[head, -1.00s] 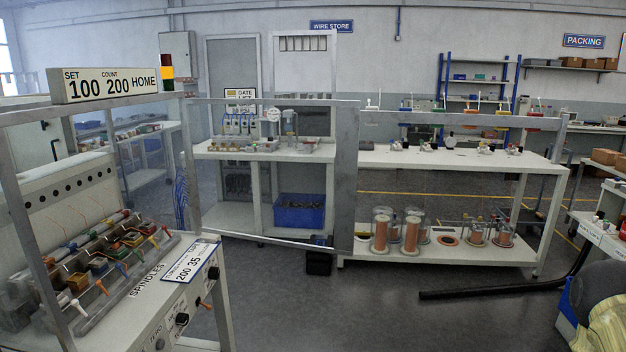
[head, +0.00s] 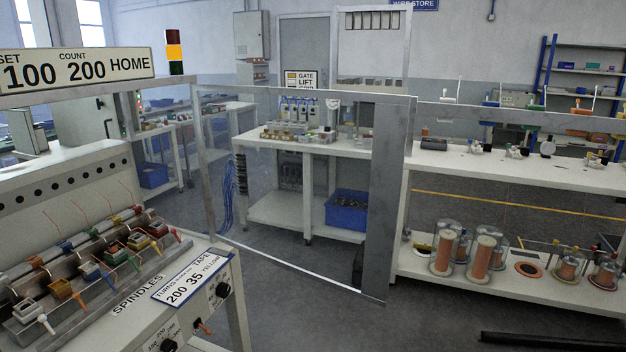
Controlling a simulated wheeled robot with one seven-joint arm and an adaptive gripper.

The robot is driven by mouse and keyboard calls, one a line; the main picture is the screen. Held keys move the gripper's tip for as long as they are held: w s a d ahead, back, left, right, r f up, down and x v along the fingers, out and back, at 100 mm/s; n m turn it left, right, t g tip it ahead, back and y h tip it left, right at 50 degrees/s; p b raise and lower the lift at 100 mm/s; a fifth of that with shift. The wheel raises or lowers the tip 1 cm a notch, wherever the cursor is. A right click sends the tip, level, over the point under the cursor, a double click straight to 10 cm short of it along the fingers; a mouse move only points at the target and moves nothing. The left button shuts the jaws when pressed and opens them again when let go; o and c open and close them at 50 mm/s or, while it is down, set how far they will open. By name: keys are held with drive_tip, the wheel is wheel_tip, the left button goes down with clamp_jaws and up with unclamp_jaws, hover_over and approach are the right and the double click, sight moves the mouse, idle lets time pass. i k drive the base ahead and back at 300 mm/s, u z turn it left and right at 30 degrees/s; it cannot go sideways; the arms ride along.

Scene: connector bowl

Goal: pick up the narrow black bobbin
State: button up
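I cannot make out a narrow black bobbin in the head view. Several small coloured bobbins (head: 112,248) sit in rows on the spindle machine (head: 202,268) at the left, in yellow, red, green, blue and orange. They are too small to tell narrow from wide. My gripper is not in view.
A clear guard panel (head: 290,230) in a grey frame stands beyond the machine. Behind it is a bench (head: 257,139) with small parts and a blue bin (head: 347,210). Copper wire spools (head: 481,257) stand on the right bench's lower shelf. A black bar (head: 550,341) lies on the floor.

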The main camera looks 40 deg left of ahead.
sight(112, 245)
drive_tip(key=i, duration=3)
drive_tip(key=u, duration=3.6)
drive_tip(key=i, duration=0.5)
drive_tip(key=z, duration=0.05)
drive_tip(key=k, duration=0.5)
drive_tip(key=z, duration=0.1)
